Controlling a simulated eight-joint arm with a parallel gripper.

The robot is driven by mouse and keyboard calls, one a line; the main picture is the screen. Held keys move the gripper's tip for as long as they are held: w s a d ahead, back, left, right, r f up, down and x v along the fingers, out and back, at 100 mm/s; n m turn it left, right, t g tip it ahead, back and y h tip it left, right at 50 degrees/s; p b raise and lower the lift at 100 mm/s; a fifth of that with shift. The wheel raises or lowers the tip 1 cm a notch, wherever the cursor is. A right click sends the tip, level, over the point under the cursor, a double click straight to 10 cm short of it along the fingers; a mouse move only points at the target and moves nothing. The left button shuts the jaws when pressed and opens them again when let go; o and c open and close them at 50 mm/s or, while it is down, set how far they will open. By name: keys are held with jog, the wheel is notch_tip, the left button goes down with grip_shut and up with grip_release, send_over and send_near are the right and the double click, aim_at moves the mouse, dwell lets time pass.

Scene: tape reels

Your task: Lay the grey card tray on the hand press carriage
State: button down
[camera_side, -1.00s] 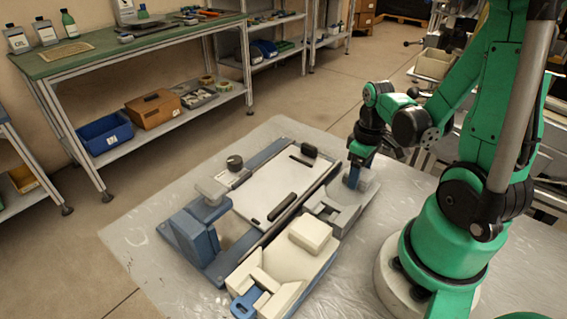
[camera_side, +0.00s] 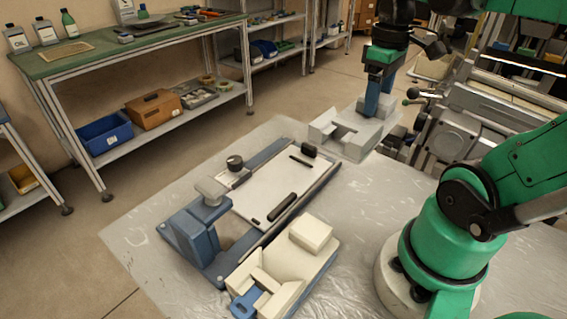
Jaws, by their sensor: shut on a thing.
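My gripper (camera_side: 377,103), with blue fingers, points down and is shut on the grey card tray (camera_side: 348,142). It grips a raised block at the tray's right end. The tray is about level, held up in the air behind the right end of the blue-framed device. That device looks like the hand press; its flat white bed (camera_side: 262,190), likely the carriage, carries dark bars and lies between blue rails. The tray is apart from the bed. Exactly how high the tray hangs is hard to tell from this view.
A cream tray (camera_side: 312,234) with a blue piece stands in front of the bed on the shiny grey sheet. A blue block and knob (camera_side: 235,162) rise at the bed's left side. Grey machinery (camera_side: 455,125) stands behind right. The sheet's left part is clear.

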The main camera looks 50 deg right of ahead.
notch_tip(320, 180, up, 2)
jog(key=w+a+r, duration=0.2)
jog(key=w+r, duration=0.1)
jog(key=w, duration=0.4)
send_over(291, 169)
notch_tip(291, 169, down, 15)
jog(key=shift+w+f, duration=0.1)
jog(key=shift+f, duration=2.4)
jog(key=shift+f, duration=0.1)
jog(key=shift+c, duration=0.8)
grip_release()
